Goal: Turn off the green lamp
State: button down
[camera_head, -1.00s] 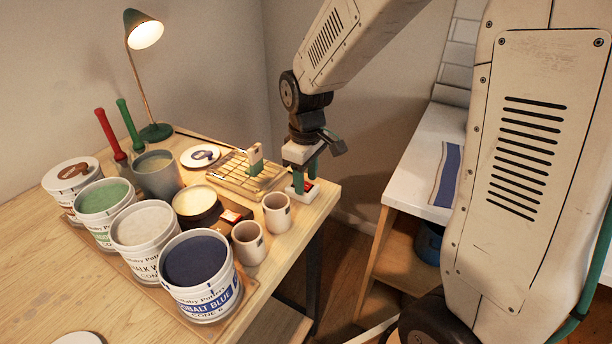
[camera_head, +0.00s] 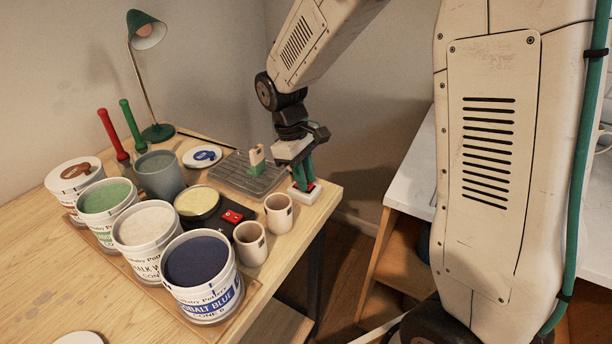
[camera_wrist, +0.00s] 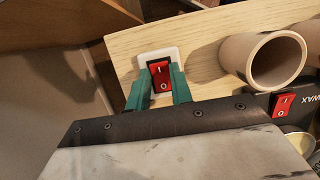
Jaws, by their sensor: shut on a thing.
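The green lamp (camera_head: 146,32) stands at the back left of the table on a thin curved stem, and its bulb is dark. A white switch box (camera_head: 306,194) with a red rocker sits at the table's right corner. My gripper (camera_head: 302,182) points down at it with its green fingers. In the wrist view the red rocker (camera_wrist: 160,74), marked I and O, shows between the fingertips of my gripper (camera_wrist: 159,84). The gripper is shut on the switch, one finger on each side of the rocker. No cord from box to lamp can be made out.
Two beige cups (camera_head: 279,211) stand close to the switch box. A dark wax pot (camera_head: 198,204) has its own red switch (camera_head: 233,216). The table edge is close.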

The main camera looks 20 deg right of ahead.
jog(key=c, duration=1.2)
grip_release()
jog(key=shift+c, duration=0.2)
jog(key=v, duration=0.7)
jog(key=shift+r, duration=0.35)
jog(key=shift+w, duration=0.1)
jog(key=s+d+r+m+t, duration=0.1)
jog(key=s+r+m, duration=0.1)
jog(key=s, duration=0.6)
jog(key=s+d+r+m+t+y, duration=0.1)
jog(key=s+r+m, duration=0.1)
jog(key=s, duration=0.7)
jog(key=s+d+r+m+t, duration=0.1)
jog(key=s+d+r+m, duration=0.1)
jog(key=s, duration=0.6)
jog(key=shift+s+r+m+t+y, duration=0.15)
jog(key=shift+s+m+t+y, duration=0.1)
jog(key=shift+m+t+y, duration=0.2)
